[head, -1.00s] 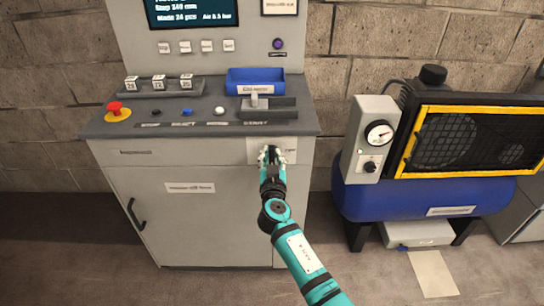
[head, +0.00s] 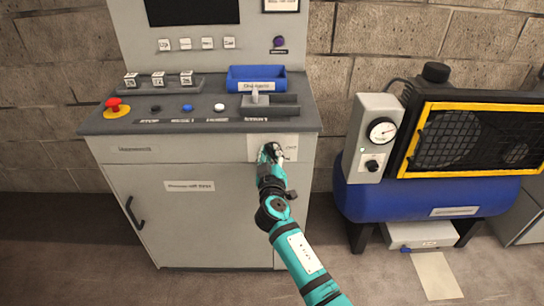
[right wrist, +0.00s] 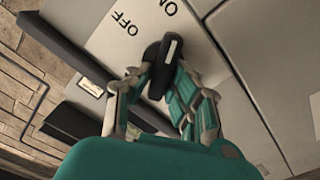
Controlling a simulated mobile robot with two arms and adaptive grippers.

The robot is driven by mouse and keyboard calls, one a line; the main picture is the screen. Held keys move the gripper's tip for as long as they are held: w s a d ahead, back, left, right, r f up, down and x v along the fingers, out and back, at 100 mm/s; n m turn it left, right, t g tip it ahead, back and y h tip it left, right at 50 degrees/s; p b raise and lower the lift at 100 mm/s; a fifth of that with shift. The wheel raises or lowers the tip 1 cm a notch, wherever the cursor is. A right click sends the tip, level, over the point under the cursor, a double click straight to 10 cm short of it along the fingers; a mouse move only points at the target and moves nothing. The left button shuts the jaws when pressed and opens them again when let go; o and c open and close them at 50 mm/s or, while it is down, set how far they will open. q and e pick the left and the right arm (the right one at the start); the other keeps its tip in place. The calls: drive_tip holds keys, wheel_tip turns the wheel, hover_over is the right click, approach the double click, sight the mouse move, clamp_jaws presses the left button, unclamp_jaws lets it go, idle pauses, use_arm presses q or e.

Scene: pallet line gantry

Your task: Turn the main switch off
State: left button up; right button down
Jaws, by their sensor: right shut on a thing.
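The main switch is a black knob (right wrist: 157,78) with a white mark, on a pale plate (right wrist: 105,45) lettered OFF and ON. The plate (head: 288,146) is on the upper right of the grey cabinet front in the head view. My right gripper (head: 269,153) is shut on the knob, with a finger on either side of it in the right wrist view (right wrist: 155,97). In the head view the gripper mostly hides the knob. I cannot tell exactly which label the white mark lines up with. The console screen (head: 192,12) is dark. My left gripper is not in view.
The console top holds a red stop button (head: 116,106), several small buttons, a blue tray (head: 256,79) and a lever in a slotted block (head: 270,104). A blue compressor (head: 420,197) with a gauge stands to the right. A door handle (head: 134,213) sticks out at the lower left.

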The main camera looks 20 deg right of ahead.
drive_tip(key=n, duration=0.3)
drive_tip(key=shift+a+f, duration=0.1)
drive_tip(key=n, duration=0.2)
drive_tip(key=shift+f+n, duration=0.1)
drive_tip(key=shift+n, duration=0.3)
drive_tip(key=shift+a+f+n+p, duration=0.1)
drive_tip(key=shift+f+n+p, duration=0.05)
drive_tip(key=shift+n, duration=1.4)
drive_tip(key=shift+a+f+n+p, duration=0.1)
drive_tip(key=shift+f+n+p, duration=0.05)
drive_tip(key=shift+n, duration=1.4)
drive_tip(key=c, duration=1.2)
unclamp_jaws()
drive_tip(key=shift+c, duration=0.2)
